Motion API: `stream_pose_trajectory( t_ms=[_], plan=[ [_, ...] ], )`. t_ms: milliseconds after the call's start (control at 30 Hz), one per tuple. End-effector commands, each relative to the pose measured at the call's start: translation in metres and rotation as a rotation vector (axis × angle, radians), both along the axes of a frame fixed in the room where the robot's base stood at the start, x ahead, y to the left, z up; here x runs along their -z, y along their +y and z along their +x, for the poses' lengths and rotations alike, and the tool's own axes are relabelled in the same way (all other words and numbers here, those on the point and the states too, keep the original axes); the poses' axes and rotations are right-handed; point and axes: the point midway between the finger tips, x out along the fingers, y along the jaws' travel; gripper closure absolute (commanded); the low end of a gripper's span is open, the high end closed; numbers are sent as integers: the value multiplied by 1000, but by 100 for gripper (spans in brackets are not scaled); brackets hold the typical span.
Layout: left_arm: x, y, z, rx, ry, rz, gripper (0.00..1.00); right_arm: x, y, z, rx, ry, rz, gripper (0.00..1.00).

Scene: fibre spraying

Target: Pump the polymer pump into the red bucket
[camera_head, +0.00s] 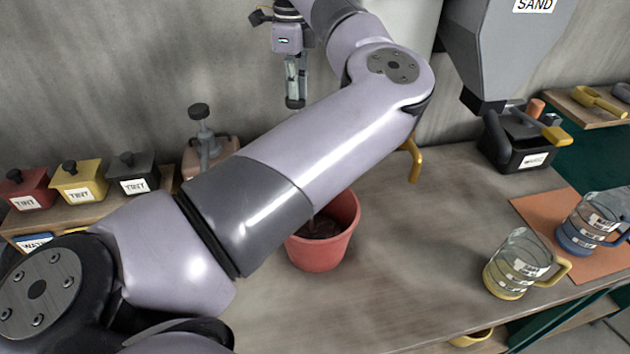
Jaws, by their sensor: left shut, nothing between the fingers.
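The red bucket (318,252) stands upright on the table, with dark material inside. My left arm crosses in front of it and hides much of its left and upper part. What looks like the polymer pump (203,138) has a dark round knob on a thin stem over a pinkish body. It stands behind my arm, left of the bucket, and its lower part is partly hidden. My left gripper (295,98) is shut and empty, pointing down, held up to the right of the pump and above the bucket in the picture. My right gripper is out of view.
Red, yellow and black tint boxes (79,180) stand on a shelf at the left. A grey sand hopper (508,45) hangs at upper right. Clear measuring jugs stand at right, one with a yellow handle (517,266) and one blue (590,222).

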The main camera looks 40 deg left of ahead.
Motion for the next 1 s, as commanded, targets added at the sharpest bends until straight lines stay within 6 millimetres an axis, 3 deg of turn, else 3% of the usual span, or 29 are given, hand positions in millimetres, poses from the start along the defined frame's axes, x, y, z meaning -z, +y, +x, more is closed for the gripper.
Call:
stream_pose_trajectory(
  t_ms=[700, 1000],
  plan=[
    [28, -1, 0, 0, 3, -3, 100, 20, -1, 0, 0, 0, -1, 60],
    [26, -1, 0, 0, 3, -3, 100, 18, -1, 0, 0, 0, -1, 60]
  ],
)
